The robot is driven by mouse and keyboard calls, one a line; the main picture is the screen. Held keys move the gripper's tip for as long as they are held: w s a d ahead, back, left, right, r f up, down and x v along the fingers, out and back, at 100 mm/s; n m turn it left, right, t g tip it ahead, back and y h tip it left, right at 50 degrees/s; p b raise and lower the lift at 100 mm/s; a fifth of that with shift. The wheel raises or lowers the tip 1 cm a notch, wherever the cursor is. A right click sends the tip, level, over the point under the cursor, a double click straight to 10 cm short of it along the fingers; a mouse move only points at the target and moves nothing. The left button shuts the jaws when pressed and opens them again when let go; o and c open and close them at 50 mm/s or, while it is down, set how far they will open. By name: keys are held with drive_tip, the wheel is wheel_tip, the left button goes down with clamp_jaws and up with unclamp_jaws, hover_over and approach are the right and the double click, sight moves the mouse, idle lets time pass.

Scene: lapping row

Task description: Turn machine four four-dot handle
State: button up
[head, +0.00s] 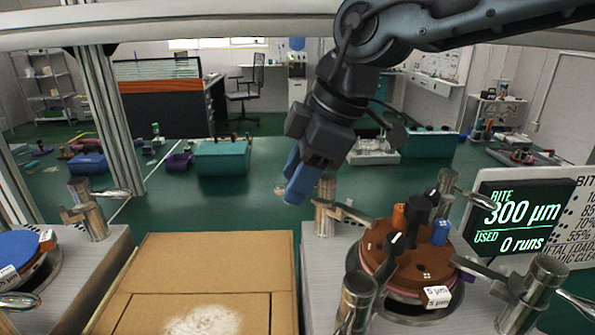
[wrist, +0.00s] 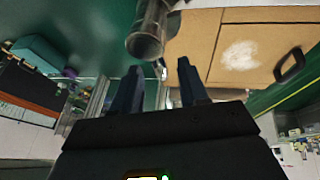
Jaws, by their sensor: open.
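My gripper (head: 298,192), with blue fingers, is open and hangs just above and left of the back-left metal post (head: 325,208) of the right-hand machine. Small dark dots show on this post; I cannot count them. Other posts with levers stand at the back right (head: 443,207), front left (head: 356,302) and front right (head: 531,293). No machine number is readable.
A screen (head: 519,212) reads "BITE 300 µm, USED 0 runs". A cardboard box (head: 200,265) with a pale powdery patch lies left of the machine. Another machine with a blue disc (head: 18,250) is at far left. Blocks and a dark arm crowd the brown disc.

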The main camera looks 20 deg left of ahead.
drive_tip(key=shift+a+f, duration=0.1)
drive_tip(key=shift+f, duration=0.05)
drive_tip(key=shift+c, duration=0.2)
clamp_jaws()
idle(0.4)
